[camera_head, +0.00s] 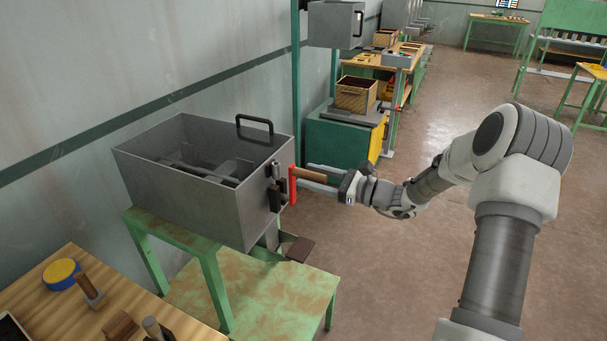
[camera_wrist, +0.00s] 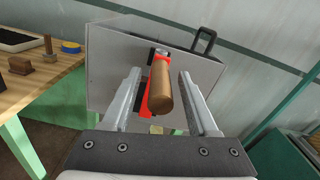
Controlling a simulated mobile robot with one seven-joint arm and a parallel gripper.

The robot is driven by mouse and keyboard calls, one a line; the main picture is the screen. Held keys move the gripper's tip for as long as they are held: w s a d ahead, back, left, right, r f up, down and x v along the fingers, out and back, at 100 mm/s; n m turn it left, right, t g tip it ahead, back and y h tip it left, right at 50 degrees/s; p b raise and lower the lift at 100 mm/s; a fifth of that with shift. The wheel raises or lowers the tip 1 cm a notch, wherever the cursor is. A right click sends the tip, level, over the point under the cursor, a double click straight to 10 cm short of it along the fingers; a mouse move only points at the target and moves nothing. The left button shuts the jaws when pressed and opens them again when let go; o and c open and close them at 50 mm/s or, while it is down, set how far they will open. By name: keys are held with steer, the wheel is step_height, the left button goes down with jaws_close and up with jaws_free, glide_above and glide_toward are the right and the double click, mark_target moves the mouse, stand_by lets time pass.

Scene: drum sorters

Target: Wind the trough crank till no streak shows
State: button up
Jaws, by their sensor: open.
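The grey metal trough (camera_head: 190,195) stands on a green table at the left, its top open and a paddle-like shape inside. The crank on its right end has a red arm (camera_head: 292,184) and a wooden handle (camera_head: 310,175) that points outward. My gripper (camera_head: 318,178) is open, with its fingers on either side of the wooden handle. In the wrist view, the handle (camera_wrist: 162,88) lies between the two fingers (camera_wrist: 157,92) with gaps on both sides. The red arm (camera_wrist: 146,105) shows behind it. I cannot make out streaks in the trough.
A wooden bench (camera_head: 45,310) at lower left holds a blue-and-yellow round thing (camera_head: 62,274) and wooden-handled tools. The green table (camera_head: 250,300) has a bare lower shelf. A brown pedal-like plate (camera_head: 299,249) sticks out below the trough.

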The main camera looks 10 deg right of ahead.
steer(key=shift+x, duration=1.3)
jaws_close()
stand_by(0.5)
